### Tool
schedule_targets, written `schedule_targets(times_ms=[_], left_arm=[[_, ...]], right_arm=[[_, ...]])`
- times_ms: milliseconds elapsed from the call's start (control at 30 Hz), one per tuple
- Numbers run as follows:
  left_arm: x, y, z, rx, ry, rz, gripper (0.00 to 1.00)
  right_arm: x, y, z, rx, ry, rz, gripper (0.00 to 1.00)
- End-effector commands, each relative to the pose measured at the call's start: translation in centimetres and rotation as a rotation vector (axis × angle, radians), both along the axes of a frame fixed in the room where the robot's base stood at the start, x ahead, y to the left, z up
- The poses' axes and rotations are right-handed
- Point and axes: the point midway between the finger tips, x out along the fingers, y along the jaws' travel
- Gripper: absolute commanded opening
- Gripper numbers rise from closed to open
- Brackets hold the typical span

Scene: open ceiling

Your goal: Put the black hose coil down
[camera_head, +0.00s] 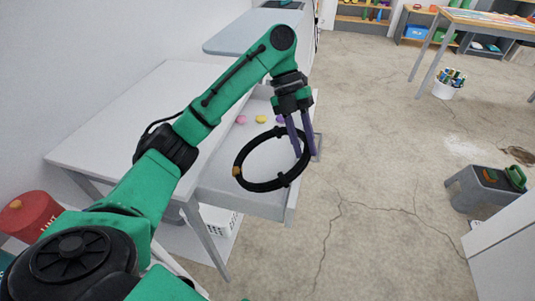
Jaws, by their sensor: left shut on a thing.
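The black hose coil (243,184) is a ring with a small orange-tan end piece at its left side. It hangs tilted in front of and over the open white drawer (263,203). My left gripper (303,150) points down with its purple-grey fingers shut on the coil's upper right side. I cannot tell whether the coil touches the drawer. My right gripper is not in view.
Small pink, yellow and purple pieces (261,119) lie in the drawer. The white desk top (120,125) left of it is bare. A red bin (28,215) stands at left, a grey stool (483,188) at right. The cracked floor between is mostly clear.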

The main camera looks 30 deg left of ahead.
Motion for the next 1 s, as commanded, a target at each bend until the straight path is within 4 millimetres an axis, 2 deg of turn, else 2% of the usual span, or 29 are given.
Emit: schedule_targets(times_ms=[100, 133, 300, 467, 633, 700, 967, 1000], left_arm=[[0.0, 0.0, -2.4, 0.001, 0.001, 0.000, 0.00], [0.0, 0.3, -2.6, 0.001, -0.002, 0.003, 0.00], [-0.8, 3.3, -2.2, 0.002, -0.002, 0.005, 0.00], [-1.2, 4.9, -2.2, 0.002, -0.002, 0.004, 0.00], [-2.1, 8.2, -2.2, 0.002, -0.002, 0.005, 0.00], [-2.0, 7.8, -3.4, 0.001, 0.000, 0.002, 0.00], [-2.0, 7.8, -3.5, 0.001, -0.003, 0.001, 0.00], [-2.0, 7.8, -3.5, 0.001, -0.001, 0.002, 0.44]], right_arm=[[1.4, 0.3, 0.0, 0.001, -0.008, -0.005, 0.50], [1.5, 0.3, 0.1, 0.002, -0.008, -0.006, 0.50], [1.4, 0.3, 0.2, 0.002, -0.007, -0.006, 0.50], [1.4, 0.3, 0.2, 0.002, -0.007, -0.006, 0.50], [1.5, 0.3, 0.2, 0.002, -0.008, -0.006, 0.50], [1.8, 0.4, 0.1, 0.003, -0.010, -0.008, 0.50], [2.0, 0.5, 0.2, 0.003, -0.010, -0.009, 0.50], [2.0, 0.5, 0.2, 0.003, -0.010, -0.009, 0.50]])
